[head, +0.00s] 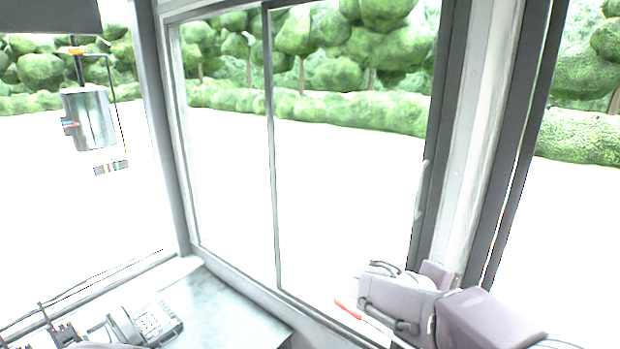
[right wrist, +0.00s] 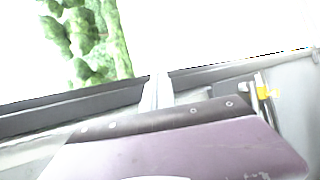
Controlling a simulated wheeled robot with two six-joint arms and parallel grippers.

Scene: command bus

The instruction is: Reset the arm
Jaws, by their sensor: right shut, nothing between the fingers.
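My right arm (head: 485,315) comes in from the lower right in the head view, purple-grey. Its right gripper (head: 365,292) is at the left end of the arm, in front of the lower part of the side window. The gripper is shut with nothing in it; the fingertips are hard to make out. A red-orange piece (head: 347,308) shows just below it, and I cannot tell what it belongs to. In the right wrist view a purple plate with a dark screwed edge fills the bottom. My left gripper is not in view.
A sliding window (head: 271,150) with a dark frame lies ahead. A pale counter (head: 225,308) holds a keypad telephone (head: 155,322) at lower left. A metal canister-like device (head: 90,118) hangs at upper left.

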